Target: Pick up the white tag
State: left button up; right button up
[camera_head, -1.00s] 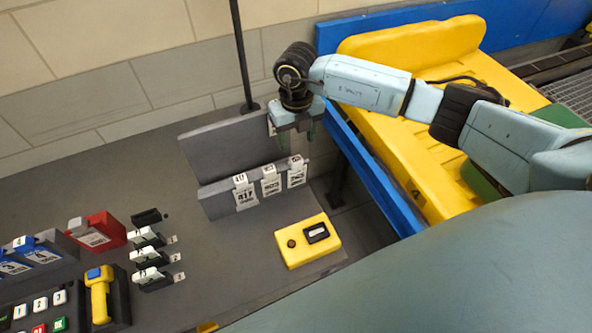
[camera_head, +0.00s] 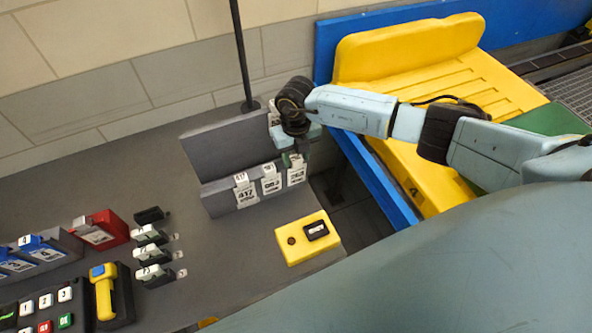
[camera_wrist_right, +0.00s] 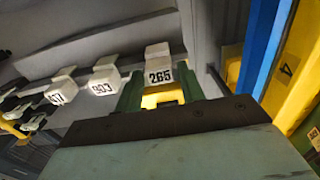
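Three white numbered tags hang in a row on the front panel of a grey rack (camera_head: 222,152): tag 417 (camera_head: 245,194), tag 903 (camera_head: 271,182) and tag 265 (camera_head: 296,176). My right gripper (camera_head: 293,158) is at the top of tag 265, the rightmost one. In the right wrist view the green fingers (camera_wrist_right: 160,88) are apart, with tag 265 (camera_wrist_right: 158,73) showing between their tips. I cannot tell whether they touch it. Tags 903 (camera_wrist_right: 105,84) and 417 (camera_wrist_right: 62,90) hang to the left. My left gripper is not in view.
A yellow box (camera_head: 307,239) with a button lies on the grey table in front of the rack. A blue rail (camera_head: 377,180) and yellow chute (camera_head: 440,75) stand right. Clips (camera_head: 150,254), a red holder (camera_head: 100,230) and a yellow scanner (camera_head: 103,293) are at left.

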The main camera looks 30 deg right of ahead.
grip_shut()
jog(key=shift+r, duration=0.2)
jog(key=shift+r, duration=0.3)
jog(key=r, duration=0.4)
jog(key=s+r+b, duration=0.1)
jog(key=r, duration=0.1)
jog(key=s+b, duration=0.2)
jog(key=s, duration=1.1)
jog(key=shift+s+a, duration=0.25)
jog(key=shift+a, duration=0.2)
jog(key=shift+r, duration=0.1)
